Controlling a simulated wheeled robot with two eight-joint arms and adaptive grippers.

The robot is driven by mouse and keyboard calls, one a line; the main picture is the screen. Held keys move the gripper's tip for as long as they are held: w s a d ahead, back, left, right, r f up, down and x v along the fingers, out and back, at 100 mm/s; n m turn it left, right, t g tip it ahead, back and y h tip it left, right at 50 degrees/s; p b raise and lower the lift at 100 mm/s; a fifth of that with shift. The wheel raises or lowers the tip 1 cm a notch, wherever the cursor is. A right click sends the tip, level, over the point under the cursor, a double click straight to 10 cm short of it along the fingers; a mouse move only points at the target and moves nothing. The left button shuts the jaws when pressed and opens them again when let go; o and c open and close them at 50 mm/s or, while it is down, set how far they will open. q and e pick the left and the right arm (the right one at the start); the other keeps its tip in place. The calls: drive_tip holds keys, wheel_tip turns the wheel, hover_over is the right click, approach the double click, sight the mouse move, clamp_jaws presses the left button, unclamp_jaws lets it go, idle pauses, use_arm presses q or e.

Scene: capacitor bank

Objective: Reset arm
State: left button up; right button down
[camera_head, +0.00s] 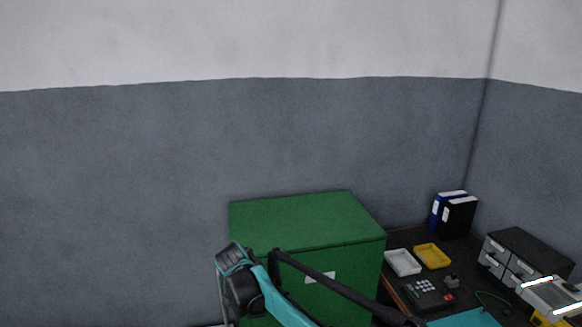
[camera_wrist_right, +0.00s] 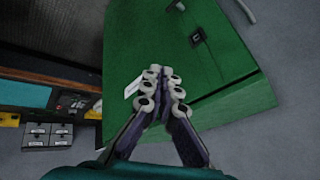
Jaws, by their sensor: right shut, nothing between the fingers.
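My right gripper (camera_wrist_right: 163,85) shows in the right wrist view with its fingers together and nothing between them. Behind it in that view is the green cabinet (camera_wrist_right: 222,75), with a black latch-like part (camera_wrist_right: 197,37) and a white label (camera_wrist_right: 132,87) close beside the fingertips. I cannot tell how far the fingertips are from the cabinet. In the head view the green cabinet (camera_head: 300,215) stands against the wall, and a teal and black arm of mine (camera_head: 272,295) crosses in front of its lower part. My left gripper is not in view.
Right of the cabinet, a dark desk holds a white tray (camera_head: 403,262), a yellow tray (camera_head: 432,256), binders (camera_head: 456,215), a black keypad device (camera_head: 428,293) and grey drawers (camera_head: 495,250). Drawers (camera_wrist_right: 47,135) also show in the wrist view. The floor (camera_wrist_right: 285,130) beside the cabinet is clear.

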drive_tip(key=s+d+r+n+y, duration=0.15)
drive_tip(key=s+d+r, duration=0.25)
drive_tip(key=s+d, duration=0.4)
drive_tip(key=s+d+r+n+h, duration=0.1)
drive_tip(key=s+d+r+n, duration=0.2)
drive_tip(key=s+d, duration=0.5)
drive_tip(key=s+d+f+n, duration=0.2)
drive_tip(key=s+d+f, duration=0.1)
drive_tip(key=s+d, duration=0.3)
drive_tip(key=s+d+f+n+y, duration=0.1)
drive_tip(key=s+d+f+n, duration=0.2)
drive_tip(key=s, duration=0.8)
drive_tip(key=d, duration=0.2)
drive_tip(key=shift+d+t, duration=0.35)
drive_tip(key=shift+t, duration=0.05)
